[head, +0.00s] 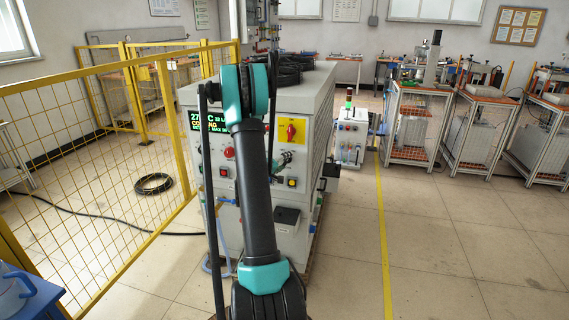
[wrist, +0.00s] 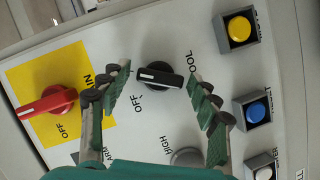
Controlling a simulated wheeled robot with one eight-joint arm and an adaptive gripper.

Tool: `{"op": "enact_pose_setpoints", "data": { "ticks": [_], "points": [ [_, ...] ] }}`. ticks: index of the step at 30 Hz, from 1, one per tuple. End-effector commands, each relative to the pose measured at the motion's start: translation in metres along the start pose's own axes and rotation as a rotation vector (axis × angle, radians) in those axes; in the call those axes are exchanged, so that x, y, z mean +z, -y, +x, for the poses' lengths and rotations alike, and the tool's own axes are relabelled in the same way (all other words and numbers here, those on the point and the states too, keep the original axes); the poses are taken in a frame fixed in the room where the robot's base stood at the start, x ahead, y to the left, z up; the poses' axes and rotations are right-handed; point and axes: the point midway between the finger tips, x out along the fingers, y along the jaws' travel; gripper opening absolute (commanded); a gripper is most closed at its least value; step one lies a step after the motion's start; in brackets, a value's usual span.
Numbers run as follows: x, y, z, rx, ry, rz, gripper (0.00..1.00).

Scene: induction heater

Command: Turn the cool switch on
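The cool switch (wrist: 160,76) is a black rotary knob on the white panel in the wrist view. Its bar lies roughly crosswise in the picture, with a white mark toward its left end. An OFF label is at its lower left and a partly hidden label ending in "OOL" at its upper right. My gripper (wrist: 159,72) is open, with one green-padded finger on each side of the knob. I cannot tell whether either finger touches it. In the head view my arm covers much of the heater's panel (head: 224,189), and the gripper is hard to make out.
A red rotary switch (wrist: 47,103) on a yellow plate is left of the knob. Yellow (wrist: 238,29), blue (wrist: 258,110) and white (wrist: 264,173) buttons are at right.

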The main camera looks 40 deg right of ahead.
Motion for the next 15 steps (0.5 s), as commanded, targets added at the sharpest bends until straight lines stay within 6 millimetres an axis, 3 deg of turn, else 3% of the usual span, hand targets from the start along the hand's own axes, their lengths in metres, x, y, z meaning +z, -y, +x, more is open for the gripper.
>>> {"op": "enact_pose_setpoints", "data": {
  "ticks": [1, 10, 15],
  "points": [
    [0.0000, 0.0000, -0.0001, 0.000, 0.000, 0.000, 0.52],
    [-0.0001, 0.0000, -0.0003, 0.000, 0.000, 0.000, 0.16],
    [-0.0005, 0.0017, -0.0002, 0.030, -0.002, -0.073, 0.16]
  ]
}}
